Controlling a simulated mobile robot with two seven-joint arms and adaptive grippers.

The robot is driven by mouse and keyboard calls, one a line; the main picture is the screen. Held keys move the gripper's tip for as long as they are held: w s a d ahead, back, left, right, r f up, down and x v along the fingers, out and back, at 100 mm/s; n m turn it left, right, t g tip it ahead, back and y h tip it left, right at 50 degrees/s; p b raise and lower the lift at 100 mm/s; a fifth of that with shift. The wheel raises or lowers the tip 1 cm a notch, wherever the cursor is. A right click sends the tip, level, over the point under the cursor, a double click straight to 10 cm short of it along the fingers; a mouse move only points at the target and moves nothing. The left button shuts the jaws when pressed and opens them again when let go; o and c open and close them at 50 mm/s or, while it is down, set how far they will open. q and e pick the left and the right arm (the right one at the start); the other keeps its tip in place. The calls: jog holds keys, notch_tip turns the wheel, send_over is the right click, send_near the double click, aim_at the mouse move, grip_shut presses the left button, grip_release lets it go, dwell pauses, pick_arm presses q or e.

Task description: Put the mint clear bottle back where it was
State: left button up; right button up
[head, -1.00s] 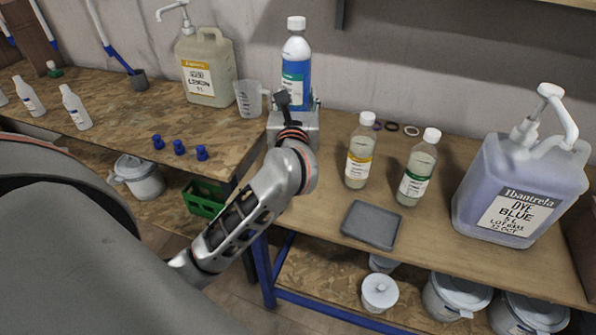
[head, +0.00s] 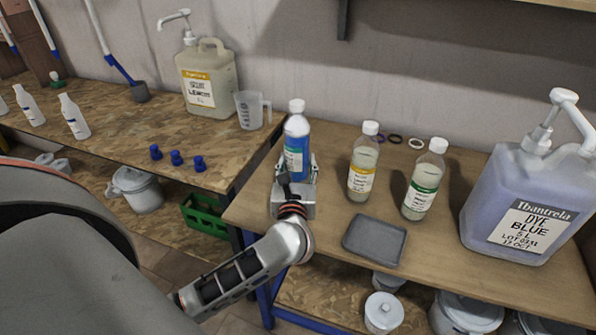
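My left gripper (head: 298,170) has its fingers around the lower part of a white-capped bottle of blue liquid (head: 297,137) with a teal-green label. It holds it upright over the left part of the right-hand bench (head: 340,140); the gripper hides its base, so I cannot tell if it touches the bench. To the right stand two clear bottles of pale liquid: one with a yellow label (head: 362,170), one with a green label (head: 424,185). Their small label text is unreadable, so I cannot confirm which is mint. My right gripper is not in view.
A grey tray (head: 375,241) lies in front of the clear bottles. A large blue dye drum (head: 525,205) stands at right. Rings (head: 396,139) lie at the back. The left bench holds a lemon drum (head: 207,82), a jug (head: 250,110) and blue caps (head: 176,158).

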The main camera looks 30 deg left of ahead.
pick_arm(q)
notch_tip(320, 180, down, 2)
jog(key=shift+f, duration=0.15)
jog(key=shift+f+b, duration=0.2)
jog(key=shift+b, duration=0.1)
jog(key=o, duration=1.4)
jog(key=shift+c, duration=0.2)
